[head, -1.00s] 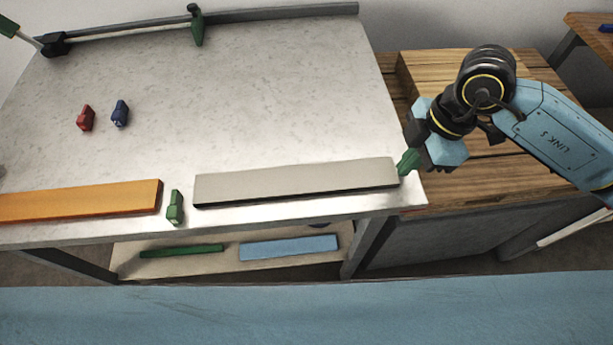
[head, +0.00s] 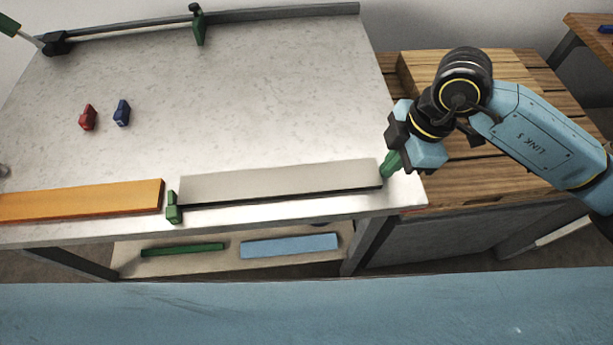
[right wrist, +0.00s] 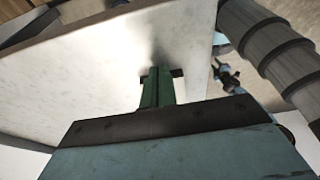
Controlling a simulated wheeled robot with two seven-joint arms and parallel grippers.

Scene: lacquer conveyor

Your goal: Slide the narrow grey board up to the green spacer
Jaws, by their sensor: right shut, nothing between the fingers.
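The narrow grey board (head: 280,183) lies flat near the front edge of the pale worktop. Its left end is at the small upright green spacer (head: 174,208), touching it or nearly so. The spacer stands between the grey board and the orange board (head: 80,201), with at most a thin gap on the orange side. My right gripper (head: 388,166) is shut and empty, its green fingertips against or very close to the grey board's right end. The fingers also show in the right wrist view (right wrist: 158,88), pointing at the worktop. My left gripper is out of view.
A red block (head: 88,117) and a blue block (head: 122,112) stand at the back left. A rail (head: 275,13) with a green stop (head: 198,28) runs along the far edge. A lower shelf holds a green strip (head: 182,250) and a blue board (head: 290,246). The worktop's middle is clear.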

